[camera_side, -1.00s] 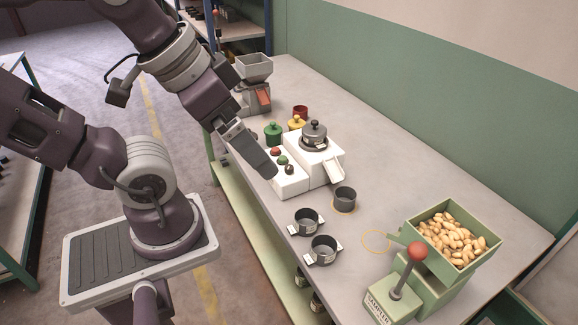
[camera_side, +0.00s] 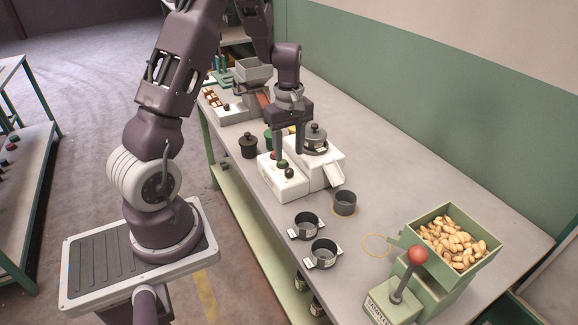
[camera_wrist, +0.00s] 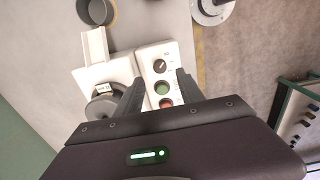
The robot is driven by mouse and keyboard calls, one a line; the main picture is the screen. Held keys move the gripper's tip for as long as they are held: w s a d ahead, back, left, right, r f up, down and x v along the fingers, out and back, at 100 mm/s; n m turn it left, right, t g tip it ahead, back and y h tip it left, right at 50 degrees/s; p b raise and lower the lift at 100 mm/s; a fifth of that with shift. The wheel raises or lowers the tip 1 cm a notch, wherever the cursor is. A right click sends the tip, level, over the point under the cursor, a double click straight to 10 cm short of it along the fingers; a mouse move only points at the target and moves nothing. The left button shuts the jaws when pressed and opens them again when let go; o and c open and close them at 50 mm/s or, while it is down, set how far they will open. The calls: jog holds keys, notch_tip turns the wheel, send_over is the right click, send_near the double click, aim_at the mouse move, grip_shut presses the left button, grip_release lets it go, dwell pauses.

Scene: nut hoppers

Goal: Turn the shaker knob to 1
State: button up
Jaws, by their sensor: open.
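The shaker is a white machine (camera_side: 272,183) with a sloped control panel and a grey lidded pot on top. Its black knob (camera_side: 289,173) sits at the near end of the panel, beside a green button (camera_side: 282,163). In the wrist view the knob (camera_wrist: 160,66) shows a light pointer mark; the dial figures are too small to read. The red button (camera_wrist: 166,103) shows there too. My gripper (camera_side: 290,157) is open, pointing down over the panel. In the wrist view its fingers (camera_wrist: 160,78) straddle the button row, with the knob just beyond the tips. Nothing is held.
A dark cup (camera_side: 344,203) and two portafilter-like cups (camera_side: 305,226) stand nearer. A green hopper (camera_side: 408,236) of nuts with a red-knobbed lever is at the right. A dark lidded jar (camera_side: 249,146) and a grey-hoppered machine (camera_side: 238,112) stand farther back.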

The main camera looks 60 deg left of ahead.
aim_at(289, 170)
notch_tip(289, 170, down, 6)
jog(key=shift+d+r, duration=0.1)
grip_shut()
